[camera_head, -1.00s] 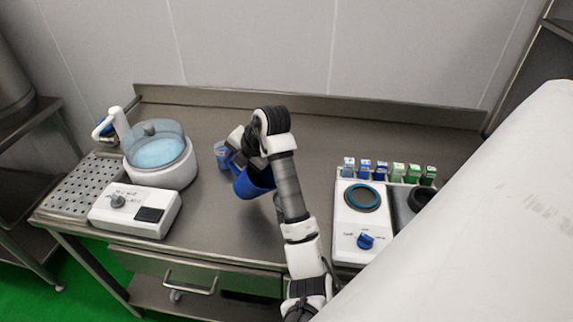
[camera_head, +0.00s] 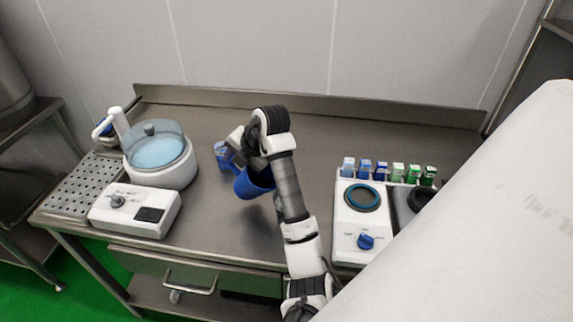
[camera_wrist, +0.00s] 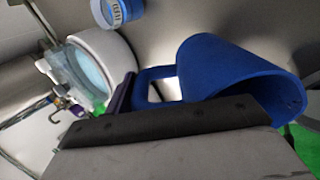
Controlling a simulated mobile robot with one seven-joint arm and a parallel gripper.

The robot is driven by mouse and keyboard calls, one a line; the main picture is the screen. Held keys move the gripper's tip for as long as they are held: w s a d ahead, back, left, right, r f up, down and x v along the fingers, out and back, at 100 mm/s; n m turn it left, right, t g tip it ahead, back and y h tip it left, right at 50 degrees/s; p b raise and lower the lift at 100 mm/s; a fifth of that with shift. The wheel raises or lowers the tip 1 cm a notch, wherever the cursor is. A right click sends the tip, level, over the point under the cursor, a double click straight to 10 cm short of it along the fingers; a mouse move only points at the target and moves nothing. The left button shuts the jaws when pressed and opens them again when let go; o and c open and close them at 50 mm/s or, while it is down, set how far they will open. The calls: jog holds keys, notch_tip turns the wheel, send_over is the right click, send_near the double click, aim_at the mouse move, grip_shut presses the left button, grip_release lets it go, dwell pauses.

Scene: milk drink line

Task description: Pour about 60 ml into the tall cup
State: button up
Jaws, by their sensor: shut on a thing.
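My gripper (camera_head: 236,157) is shut on the handle of a blue pitcher (camera_head: 252,184). It holds the pitcher above the steel table, left of the table's middle. The wrist view shows the pitcher (camera_wrist: 235,72) tilted, with its handle running to the jaws. The pitcher's contents cannot be seen. A small blue-and-white cup (camera_head: 220,152) stands on the table just behind and left of the gripper, partly hidden by it. It also shows at the top of the wrist view (camera_wrist: 117,10). Whether any liquid is flowing cannot be told.
A white machine with a clear-lidded bowl (camera_head: 160,152) and a control box (camera_head: 136,209) stand on the left, by a perforated drain tray (camera_head: 75,185). A white heater with a blue knob (camera_head: 362,222) and several small cartons (camera_head: 397,172) stand on the right. The table's back middle is clear.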

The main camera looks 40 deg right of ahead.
aim_at(231, 167)
jog(key=w+f+g, duration=0.1)
jog(key=w+a+f+g+h, duration=0.1)
jog(key=w+f+g, duration=0.1)
jog(key=shift+w+f+g, duration=0.25)
jog(key=shift+g, duration=0.05)
jog(key=shift+w+a+f+g+h, duration=0.1)
jog(key=shift+w+f+g+h, duration=0.3)
jog(key=shift+g, duration=0.3)
jog(key=shift+w+a+f+g, duration=0.15)
jog(key=shift+w+f+g, duration=0.35)
jog(key=shift+f+g, duration=0.35)
jog(key=shift+r, duration=0.15)
dwell(1.6)
